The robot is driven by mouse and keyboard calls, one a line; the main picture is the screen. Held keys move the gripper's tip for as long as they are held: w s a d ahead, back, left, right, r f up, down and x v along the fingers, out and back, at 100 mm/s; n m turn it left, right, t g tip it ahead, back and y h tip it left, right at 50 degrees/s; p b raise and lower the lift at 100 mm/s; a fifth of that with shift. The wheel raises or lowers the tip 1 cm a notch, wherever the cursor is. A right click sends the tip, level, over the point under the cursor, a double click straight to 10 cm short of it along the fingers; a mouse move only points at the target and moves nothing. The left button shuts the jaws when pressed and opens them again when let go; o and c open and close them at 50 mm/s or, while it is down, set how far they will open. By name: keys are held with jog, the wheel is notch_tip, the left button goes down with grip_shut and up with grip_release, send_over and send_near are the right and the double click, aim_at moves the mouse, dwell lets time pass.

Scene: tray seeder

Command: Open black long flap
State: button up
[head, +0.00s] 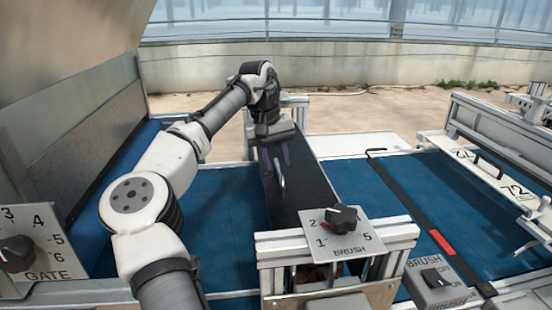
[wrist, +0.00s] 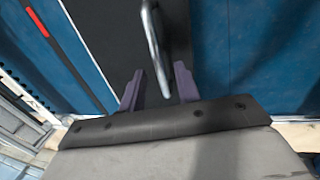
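The black long flap (head: 312,189) lies across the blue belt in the middle of the head view. It appears flat and closed, and it also shows in the wrist view (wrist: 106,30). A grey metal handle (head: 281,175) stands on the flap; in the wrist view the handle (wrist: 155,38) rises ahead of the fingers. My gripper (head: 273,156) is over the far part of the flap, with its purple fingers pointing down.
A brush dial panel (head: 349,240) on a metal frame stands in front of the flap. A brush switch box (head: 437,281) is at the lower right. A gate dial panel (head: 38,247) is at the left. Blue belt (head: 225,207) lies on both sides of the flap.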

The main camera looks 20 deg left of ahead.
jog(key=shift+f, duration=0.15)
grip_shut()
jog(key=shift+d+r, duration=0.2)
jog(key=shift+r, duration=0.05)
